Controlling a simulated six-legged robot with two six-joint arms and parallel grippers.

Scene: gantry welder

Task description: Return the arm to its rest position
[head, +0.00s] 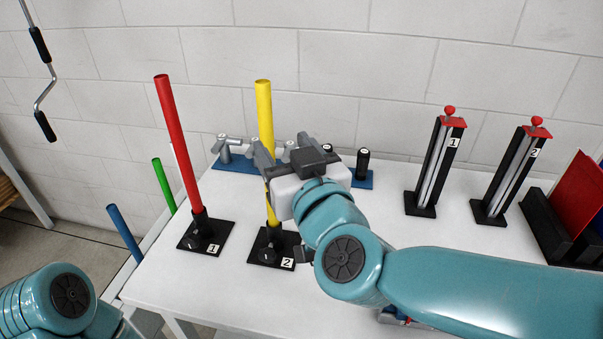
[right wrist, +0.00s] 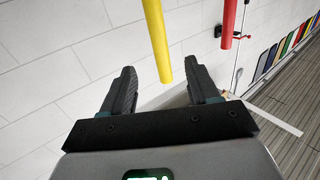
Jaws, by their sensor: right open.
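My right gripper (head: 283,150) is open, near the middle of the head view, with its arm coming in from the right. It overlaps the yellow tube (head: 265,110), which stands upright in the black base marked 2 (head: 262,258). In the right wrist view the yellow tube (right wrist: 157,38) shows between the open jaws (right wrist: 163,82) in the picture; its end is free, and no finger touches it there. The red tube (head: 178,140) stands slightly tilted in the base marked 1 (head: 190,243). Part of my left arm shows at the lower left; its gripper is out of view.
The white table (head: 400,235) carries a blue tray (head: 232,164) with metal fittings behind the gripper. Two black red-topped stands (head: 437,165) (head: 512,170) and a black rack (head: 550,228) are at right. Green (head: 164,185) and blue (head: 124,232) tubes stand at left.

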